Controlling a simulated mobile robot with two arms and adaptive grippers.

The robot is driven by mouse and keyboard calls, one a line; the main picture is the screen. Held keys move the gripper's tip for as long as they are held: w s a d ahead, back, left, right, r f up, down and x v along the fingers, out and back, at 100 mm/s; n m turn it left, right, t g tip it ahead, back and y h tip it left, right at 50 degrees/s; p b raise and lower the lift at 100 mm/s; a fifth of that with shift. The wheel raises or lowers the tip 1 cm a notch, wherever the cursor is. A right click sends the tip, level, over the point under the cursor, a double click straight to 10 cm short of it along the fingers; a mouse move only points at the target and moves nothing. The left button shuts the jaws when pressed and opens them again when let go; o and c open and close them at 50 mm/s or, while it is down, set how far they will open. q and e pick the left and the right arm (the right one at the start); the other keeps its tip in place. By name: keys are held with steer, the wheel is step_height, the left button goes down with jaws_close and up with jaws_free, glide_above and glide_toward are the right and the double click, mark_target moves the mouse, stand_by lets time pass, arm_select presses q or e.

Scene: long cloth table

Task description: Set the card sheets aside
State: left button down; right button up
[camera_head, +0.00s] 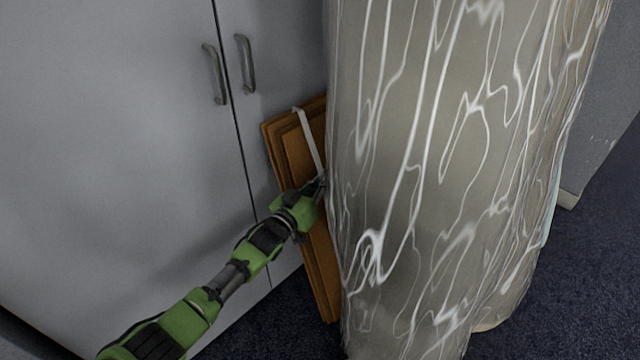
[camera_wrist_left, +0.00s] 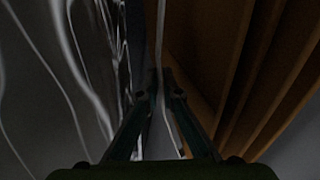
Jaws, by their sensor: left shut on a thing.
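The card sheets (camera_head: 318,255) are a stack of flat brown boards, standing tilted between the grey cabinet and a tall wrapped shape. A pale strap (camera_head: 309,142) runs over their top edge and down the front. My left gripper (camera_head: 321,183) is at the strap, beside the upper middle of the stack. In the left wrist view, the fingers (camera_wrist_left: 160,88) are shut on the pale strap (camera_wrist_left: 160,40), with the brown sheets (camera_wrist_left: 215,60) just to the right. The fingertips are partly hidden by the wrapped shape in the head view. My right gripper is not in view.
The tall grey wrapped shape (camera_head: 430,180) with shiny white streaks stands close on the right of the sheets. A grey two-door cabinet (camera_head: 110,130) with metal handles is behind and left. Dark blue carpet (camera_head: 575,290) is clear at the lower right.

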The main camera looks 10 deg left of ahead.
arm_select(q)
steer(key=shift+w+d+r, duration=0.1)
steer(key=shift+w+r, duration=0.05)
steer(key=c, duration=2.5)
jaws_free()
steer(key=v, duration=1.2)
